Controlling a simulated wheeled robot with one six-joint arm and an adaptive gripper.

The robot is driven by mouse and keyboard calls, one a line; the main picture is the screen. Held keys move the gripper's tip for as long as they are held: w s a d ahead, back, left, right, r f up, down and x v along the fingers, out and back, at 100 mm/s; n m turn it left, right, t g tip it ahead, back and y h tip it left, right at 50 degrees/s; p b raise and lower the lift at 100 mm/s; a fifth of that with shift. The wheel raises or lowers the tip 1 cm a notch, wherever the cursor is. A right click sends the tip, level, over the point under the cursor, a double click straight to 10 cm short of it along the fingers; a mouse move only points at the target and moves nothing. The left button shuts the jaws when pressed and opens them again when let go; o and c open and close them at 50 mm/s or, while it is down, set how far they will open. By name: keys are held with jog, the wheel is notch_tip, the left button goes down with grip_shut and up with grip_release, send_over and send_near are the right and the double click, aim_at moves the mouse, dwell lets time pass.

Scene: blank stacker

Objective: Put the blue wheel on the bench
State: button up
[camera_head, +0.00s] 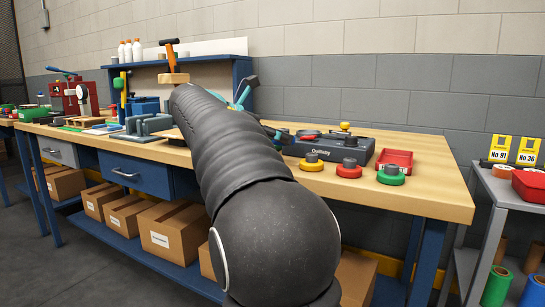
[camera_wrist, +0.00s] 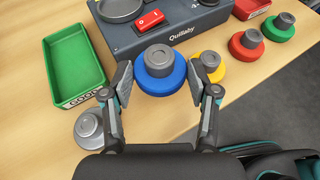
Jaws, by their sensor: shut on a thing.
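The blue wheel (camera_wrist: 160,86) has a grey hub on top and shows in the wrist view. My gripper (camera_wrist: 160,76) has one finger on each side of it and is shut on it. The wheel is upright, just in front of the dark Quillaby machine. I cannot tell whether it touches the wooden bench (camera_wrist: 35,130) or hangs a little above it. In the head view the bench (camera_head: 440,195) runs along the wall, and my arm hides the blue wheel.
Right of my gripper stand a yellow wheel (camera_wrist: 210,75), a red wheel (camera_wrist: 245,52) and a green wheel (camera_wrist: 277,33). A silver wheel (camera_wrist: 88,130) and a green tray (camera_wrist: 62,42) are to the left. The Quillaby machine (camera_wrist: 205,36) stands behind. The bench's front edge is near.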

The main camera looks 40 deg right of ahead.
jog(key=shift+w+a+f, duration=0.3)
jog(key=shift+w+f, duration=0.05)
jog(key=shift+w, duration=0.15)
jog(key=shift+f+b, duration=0.7)
jog(key=shift+f, duration=1.3)
jog(key=shift+f, duration=0.15)
jog(key=o, duration=1.2)
jog(key=shift+f, duration=0.1)
jog(key=shift+r, duration=0.25)
jog(key=p+v, duration=0.2)
jog(key=v, duration=1)
